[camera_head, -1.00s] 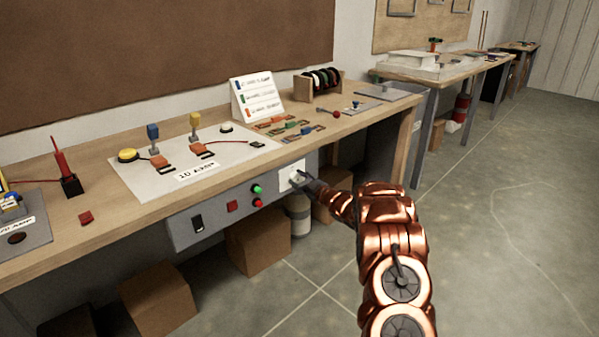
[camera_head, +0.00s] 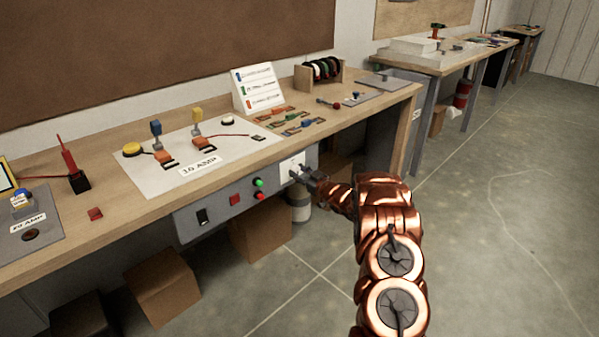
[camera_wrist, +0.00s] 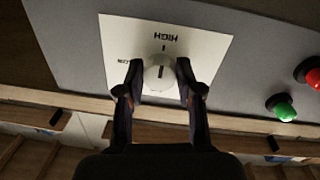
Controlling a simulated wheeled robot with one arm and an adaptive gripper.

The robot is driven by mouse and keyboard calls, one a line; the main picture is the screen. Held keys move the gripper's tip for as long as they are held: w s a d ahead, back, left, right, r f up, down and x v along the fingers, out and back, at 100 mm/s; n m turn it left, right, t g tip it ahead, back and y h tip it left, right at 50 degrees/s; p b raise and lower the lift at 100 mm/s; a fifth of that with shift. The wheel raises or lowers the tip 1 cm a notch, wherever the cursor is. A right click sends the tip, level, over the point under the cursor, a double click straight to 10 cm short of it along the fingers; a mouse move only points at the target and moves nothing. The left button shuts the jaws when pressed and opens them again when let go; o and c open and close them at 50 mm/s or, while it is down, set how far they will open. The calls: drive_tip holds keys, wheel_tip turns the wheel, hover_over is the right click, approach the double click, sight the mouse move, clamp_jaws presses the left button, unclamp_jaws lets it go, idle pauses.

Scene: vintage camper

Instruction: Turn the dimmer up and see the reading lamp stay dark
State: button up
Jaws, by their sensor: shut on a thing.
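The dimmer is a round pale knob (camera_wrist: 157,84) on a white plate (camera_wrist: 205,40) marked HIGH and LOW, which read upside down in the wrist view. A dark line on the knob's face stands upright in that view, in line with the tick by HIGH. My gripper (camera_wrist: 160,76) is shut on the knob, one finger on each side. In the head view my gripper (camera_head: 303,176) is at the white plate (camera_head: 291,162) on the bench's grey front panel. I cannot pick out a reading lamp with certainty.
Beside the plate, the grey panel (camera_head: 216,211) carries green (camera_head: 258,183) and red (camera_head: 259,195) buttons and a black switch (camera_head: 202,216). A white board (camera_head: 185,180) labelled 10 AMP lies on the bench. Boxes (camera_head: 259,231) stand below. The floor at right is clear.

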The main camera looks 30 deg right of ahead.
drive_tip(key=o, duration=1.2)
drive_tip(key=shift+c, duration=0.2)
drive_tip(key=s+d, duration=0.2)
drive_tip(key=s, duration=0.9)
drive_tip(key=shift+s, duration=0.4)
